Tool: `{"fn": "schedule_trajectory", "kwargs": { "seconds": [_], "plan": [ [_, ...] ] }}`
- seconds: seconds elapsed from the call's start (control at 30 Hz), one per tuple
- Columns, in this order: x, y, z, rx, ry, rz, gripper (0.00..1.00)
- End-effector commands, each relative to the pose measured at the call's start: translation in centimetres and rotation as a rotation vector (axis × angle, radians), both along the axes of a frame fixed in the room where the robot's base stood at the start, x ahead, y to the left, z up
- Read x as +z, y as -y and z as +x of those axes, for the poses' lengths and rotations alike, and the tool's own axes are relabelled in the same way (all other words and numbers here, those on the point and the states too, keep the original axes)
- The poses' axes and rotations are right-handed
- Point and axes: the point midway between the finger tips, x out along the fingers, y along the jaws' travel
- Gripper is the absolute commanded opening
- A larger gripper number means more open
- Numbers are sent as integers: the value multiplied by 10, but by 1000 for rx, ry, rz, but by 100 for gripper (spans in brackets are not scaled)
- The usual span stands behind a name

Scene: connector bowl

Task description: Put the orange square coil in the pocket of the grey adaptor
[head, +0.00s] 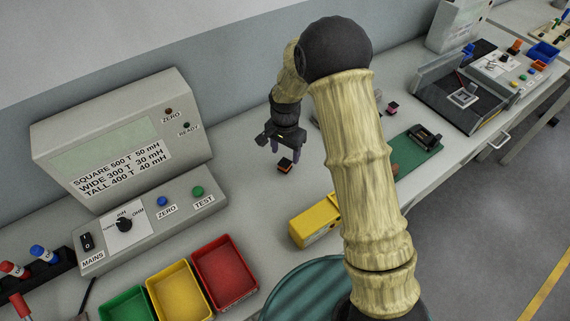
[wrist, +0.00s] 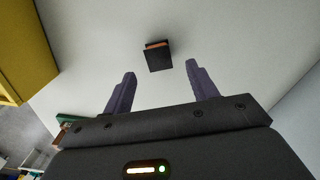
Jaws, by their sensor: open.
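A small square coil with black ends and an orange band (head: 285,166) lies on the grey bench below my gripper (head: 281,147). In the wrist view the coil (wrist: 158,57) sits ahead of the fingertips, roughly centred between them. My gripper (wrist: 160,70) is open and empty, with its dark purple fingers apart and not touching the coil. A grey square piece with a dark opening (head: 463,97), which looks like the adaptor, sits in a black open fixture (head: 482,116) at the far right.
A yellow box (head: 314,224) stands near the front edge. A green mat (head: 405,157) holds a black part (head: 424,136). A pinkish-black coil (head: 392,108) lies behind it. A grey meter (head: 125,140) and red bin (head: 224,272) are left. Bench around the orange coil is clear.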

Motion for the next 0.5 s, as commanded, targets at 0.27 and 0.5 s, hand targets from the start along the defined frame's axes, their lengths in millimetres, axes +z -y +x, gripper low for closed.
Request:
{"fn": "schedule_trajectory", "kwargs": {
  "seconds": [0.27, 0.5],
  "plan": [
    [-2, 0, 0, 0, 0, 0, 58],
    [-14, 1, 0, -1, -3, -1, 58]
  ]
}}
